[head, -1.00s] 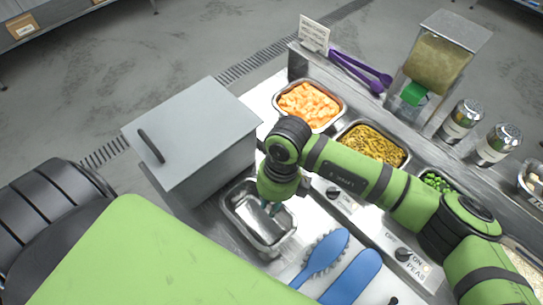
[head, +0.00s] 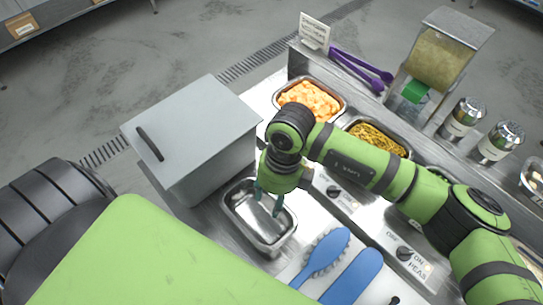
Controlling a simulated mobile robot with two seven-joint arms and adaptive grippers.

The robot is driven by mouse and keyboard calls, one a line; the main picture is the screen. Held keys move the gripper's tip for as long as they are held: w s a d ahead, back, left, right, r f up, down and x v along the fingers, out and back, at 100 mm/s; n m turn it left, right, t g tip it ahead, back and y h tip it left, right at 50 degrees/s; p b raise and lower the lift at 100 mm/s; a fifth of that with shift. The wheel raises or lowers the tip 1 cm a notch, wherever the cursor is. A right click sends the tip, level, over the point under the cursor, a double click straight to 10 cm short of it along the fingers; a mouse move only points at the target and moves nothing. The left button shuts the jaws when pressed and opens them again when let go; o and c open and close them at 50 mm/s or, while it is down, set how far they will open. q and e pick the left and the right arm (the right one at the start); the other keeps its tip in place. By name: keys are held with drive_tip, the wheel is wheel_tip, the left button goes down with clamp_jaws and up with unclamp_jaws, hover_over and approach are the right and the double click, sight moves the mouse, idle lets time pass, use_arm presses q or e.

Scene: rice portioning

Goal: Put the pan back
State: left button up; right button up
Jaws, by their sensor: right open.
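An empty metal pan (head: 248,221) sits on the counter, to the right of the grey lidded box. My right gripper (head: 268,207) points down over the pan's upper right part, with its fingers apart and nothing between them. I cannot tell whether a fingertip touches the pan's rim. My left gripper is not in view.
The grey box (head: 190,130) with a dark handle stands to the left of the pan. Blue utensils (head: 328,250) lie at the lower right. Pans of orange food (head: 310,99) and yellow food (head: 384,139) sit behind. Seasoning shakers (head: 462,119) and a dispenser (head: 440,58) stand at right.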

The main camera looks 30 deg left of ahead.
wheel_tip(320, 180, up, 10)
drive_tip(key=w+b, duration=0.1)
drive_tip(key=b, duration=0.2)
drive_tip(key=shift+w+d, duration=0.25)
drive_tip(key=shift+w, duration=0.1)
drive_tip(key=shift+f, duration=0.1)
drive_tip(key=o, duration=1.1)
